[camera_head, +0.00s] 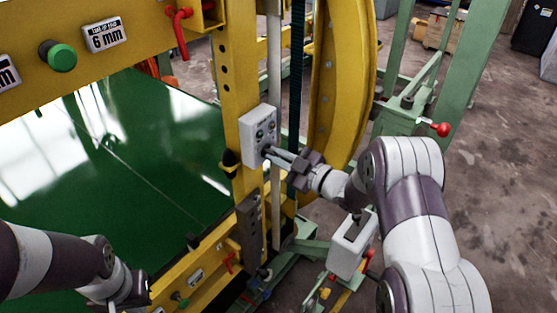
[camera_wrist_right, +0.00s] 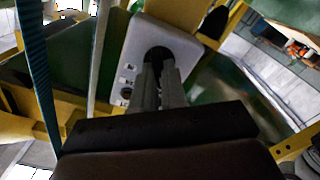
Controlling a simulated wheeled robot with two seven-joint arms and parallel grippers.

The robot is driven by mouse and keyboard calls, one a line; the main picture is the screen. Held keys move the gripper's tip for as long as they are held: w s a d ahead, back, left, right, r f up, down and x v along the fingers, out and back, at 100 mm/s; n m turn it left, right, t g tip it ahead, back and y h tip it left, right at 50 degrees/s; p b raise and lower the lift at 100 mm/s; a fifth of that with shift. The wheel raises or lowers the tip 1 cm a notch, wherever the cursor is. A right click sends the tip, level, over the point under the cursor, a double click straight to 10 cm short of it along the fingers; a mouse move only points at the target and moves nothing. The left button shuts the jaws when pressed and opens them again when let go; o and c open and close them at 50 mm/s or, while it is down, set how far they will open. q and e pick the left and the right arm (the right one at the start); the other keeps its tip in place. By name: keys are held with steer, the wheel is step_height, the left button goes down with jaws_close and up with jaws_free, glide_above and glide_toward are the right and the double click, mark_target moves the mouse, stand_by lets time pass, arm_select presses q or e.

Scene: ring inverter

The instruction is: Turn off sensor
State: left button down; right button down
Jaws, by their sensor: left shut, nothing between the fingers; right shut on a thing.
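The sensor is a pale grey box (camera_head: 258,137) fixed to the yellow upright post, with several dark round knobs or holes on its face. It also shows in the right wrist view (camera_wrist_right: 133,58), where a dark round part sits at the fingertips and small marked fittings lie to its left. My right gripper (camera_head: 268,151) reaches the box from the right, its fingertips at the lower part of the face. In the right wrist view its fingers (camera_wrist_right: 159,66) are shut on the dark knob, which they largely hide. My left gripper (camera_head: 140,300) is shut and empty at the lower left.
The yellow frame post (camera_head: 228,70) and a curved yellow ring (camera_head: 345,80) stand close around the box. A darker grey box (camera_head: 249,225) sits lower on the frame. A green post and a red-knobbed lever (camera_head: 440,129) are at right. Green sheet (camera_head: 120,150) fills the left.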

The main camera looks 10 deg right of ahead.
arm_select(q)
step_height(320, 180, down, 2)
steer(key=shift+f+b, duration=0.15)
steer(key=shift+b, duration=0.35)
arm_select(e)
steer(key=shift+n, duration=0.7)
steer(key=c, duration=1.2)
jaws_free()
arm_select(q)
steer(key=shift+s, duration=0.1)
arm_select(e)
steer(key=shift+s, duration=0.1)
